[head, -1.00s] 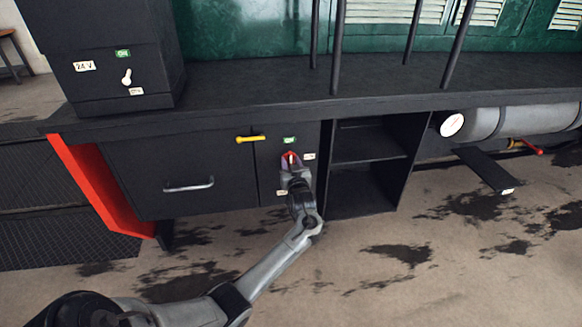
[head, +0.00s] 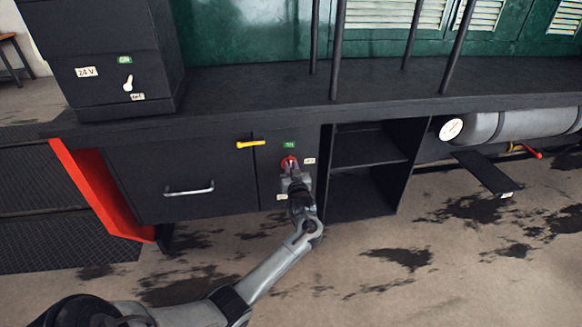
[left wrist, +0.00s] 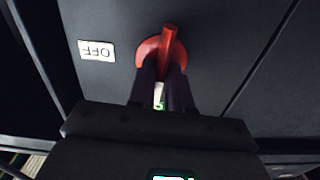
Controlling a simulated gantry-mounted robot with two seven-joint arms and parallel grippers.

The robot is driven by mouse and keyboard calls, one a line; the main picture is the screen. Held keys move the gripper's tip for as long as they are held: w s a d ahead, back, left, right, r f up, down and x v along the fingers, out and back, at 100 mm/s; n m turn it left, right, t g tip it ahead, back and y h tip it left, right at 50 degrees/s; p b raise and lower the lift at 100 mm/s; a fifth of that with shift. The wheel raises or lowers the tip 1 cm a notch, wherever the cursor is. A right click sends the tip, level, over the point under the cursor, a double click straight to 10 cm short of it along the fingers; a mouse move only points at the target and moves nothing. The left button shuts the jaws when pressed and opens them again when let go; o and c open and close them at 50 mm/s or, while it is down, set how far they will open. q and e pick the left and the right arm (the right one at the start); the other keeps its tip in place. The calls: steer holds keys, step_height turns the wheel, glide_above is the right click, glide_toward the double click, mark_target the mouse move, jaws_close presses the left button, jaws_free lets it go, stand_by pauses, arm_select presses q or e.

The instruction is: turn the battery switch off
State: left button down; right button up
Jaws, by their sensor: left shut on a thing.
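The red switch (head: 289,162) sits on the dark cabinet front, below a small green label (head: 289,145) and left of a white label (head: 309,161). In the left wrist view the red switch (left wrist: 163,50) has a round base and a raised bar handle tilted slightly off upright. An OFF label (left wrist: 97,51) shows upside down to its left. My left gripper (head: 292,177) comes from below and is shut on the switch; its dark fingers (left wrist: 162,82) hide part of the handle. My right gripper is not in view.
A yellow handle (head: 251,144) and a metal pull (head: 189,189) are left of the switch. A box with a white lever (head: 128,83) and a 24 V label (head: 86,71) stands on the deck. Open shelves (head: 368,147) are to the right.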

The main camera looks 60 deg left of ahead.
arm_select(q)
steer(key=shift+w+d+f+m+p, duration=0.1)
steer(key=shift+f+m+p, duration=0.05)
steer(key=shift+m+p, duration=2.35)
steer(key=shift+w+f+m+p, duration=0.15)
steer(key=shift+m+p, duration=1.55)
steer(key=shift+m, duration=1.55)
steer(key=shift+w+d+f+m+p, duration=0.1)
steer(key=shift+m+p, duration=2)
steer(key=shift+m, duration=0.75)
steer(key=c, duration=1.1)
jaws_free()
steer(key=shift+a, duration=0.1)
steer(key=shift+c, duration=0.2)
